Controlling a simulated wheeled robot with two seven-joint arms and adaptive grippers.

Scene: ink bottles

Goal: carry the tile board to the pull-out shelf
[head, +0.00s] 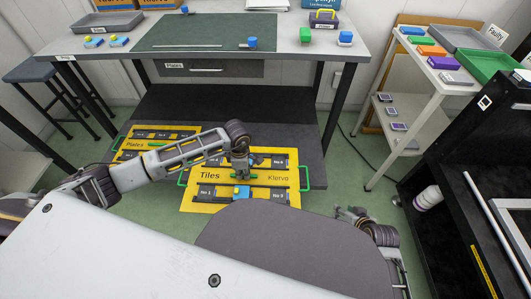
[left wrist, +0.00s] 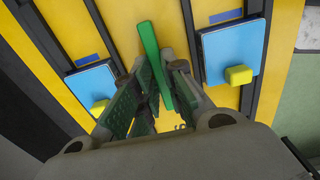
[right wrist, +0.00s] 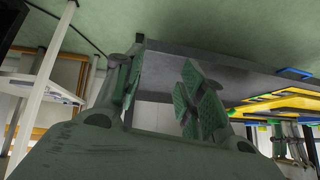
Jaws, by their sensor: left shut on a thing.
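The yellow tile board (head: 205,177), labelled "Tiles" and "Klervo", has dark slotted strips and green side handles. My left gripper (head: 240,173) is shut on the green bar (left wrist: 152,60) at its middle. In the left wrist view, blue tiles with yellow knobs sit on the board on both sides of the fingers. The dark pull-out shelf (head: 315,172) is low under the workbench. The board overlaps its front in the head view; I cannot tell whether it touches. My right gripper (head: 353,214) is apart from the board; its fingers are spread and empty in the right wrist view (right wrist: 160,95).
A second yellow board labelled "Plates" (head: 125,155) lies left of the tile board, partly behind my left arm. The workbench (head: 380,62) stands above the shelf. A white side rack (head: 440,95) and a black cabinet (head: 450,190) are at right. Green floor (head: 350,180) is open between.

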